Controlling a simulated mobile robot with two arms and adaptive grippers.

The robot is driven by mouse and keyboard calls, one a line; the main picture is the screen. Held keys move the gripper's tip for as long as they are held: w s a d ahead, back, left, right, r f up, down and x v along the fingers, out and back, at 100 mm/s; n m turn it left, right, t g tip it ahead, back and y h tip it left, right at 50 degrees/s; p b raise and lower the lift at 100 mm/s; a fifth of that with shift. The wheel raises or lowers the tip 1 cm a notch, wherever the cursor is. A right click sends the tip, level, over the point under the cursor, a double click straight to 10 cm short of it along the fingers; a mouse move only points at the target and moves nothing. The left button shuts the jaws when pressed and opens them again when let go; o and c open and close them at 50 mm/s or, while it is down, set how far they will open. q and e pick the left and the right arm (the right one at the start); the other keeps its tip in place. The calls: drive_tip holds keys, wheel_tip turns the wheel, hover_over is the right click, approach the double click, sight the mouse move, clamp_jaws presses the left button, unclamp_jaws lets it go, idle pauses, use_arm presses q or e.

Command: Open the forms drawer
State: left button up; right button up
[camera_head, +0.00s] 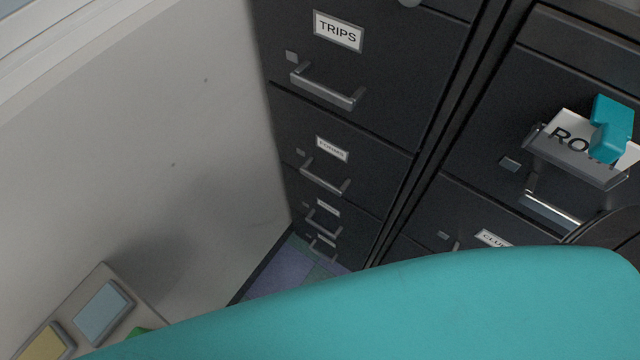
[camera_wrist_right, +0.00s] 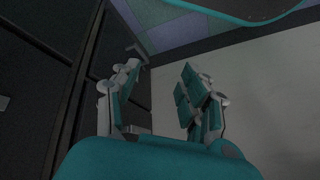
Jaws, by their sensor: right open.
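The drawer whose small label seems to read FORMS (camera_head: 332,148) is in the left cabinet, below the drawer labelled TRIPS (camera_head: 338,31). Its front looks flush with the cabinet, and its bar handle (camera_head: 325,180) is bare. In the right wrist view my right gripper (camera_wrist_right: 158,100) is open, with nothing between its teal fingers. Dark cabinet fronts are on the left of it and a pale wall on the right. In the head view a large teal part of mine covers the bottom, and I cannot make out the right gripper's fingers there. My left gripper is not in view.
A pale wall (camera_head: 130,150) borders the left cabinet. A panel with coloured pads (camera_head: 103,310) is at lower left. Little floor (camera_head: 280,270) shows.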

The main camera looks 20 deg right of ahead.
sight(322, 184)
drive_tip(key=w+a+r+m+t+y+b, duration=0.1)
drive_tip(key=w+a+r+m+t+b, duration=0.65)
drive_tip(key=w+r, duration=0.4)
drive_tip(key=d+r+m+t+h+b, duration=0.25)
drive_tip(key=r+m, duration=0.35)
drive_tip(key=r, duration=0.4)
drive_tip(key=d+r+m+t+h+b, duration=0.1)
drive_tip(key=r+m+t+h+b, duration=0.15)
drive_tip(key=r+m, duration=0.5)
drive_tip(key=w+p, duration=0.1)
drive_tip(key=w, duration=0.5)
drive_tip(key=w+d+r+n+p, duration=0.1)
drive_tip(key=w, duration=0.4)
drive_tip(key=w+d+n+p, duration=0.1)
drive_tip(key=w, duration=0.5)
drive_tip(key=shift+w+r, duration=0.35)
clamp_jaws()
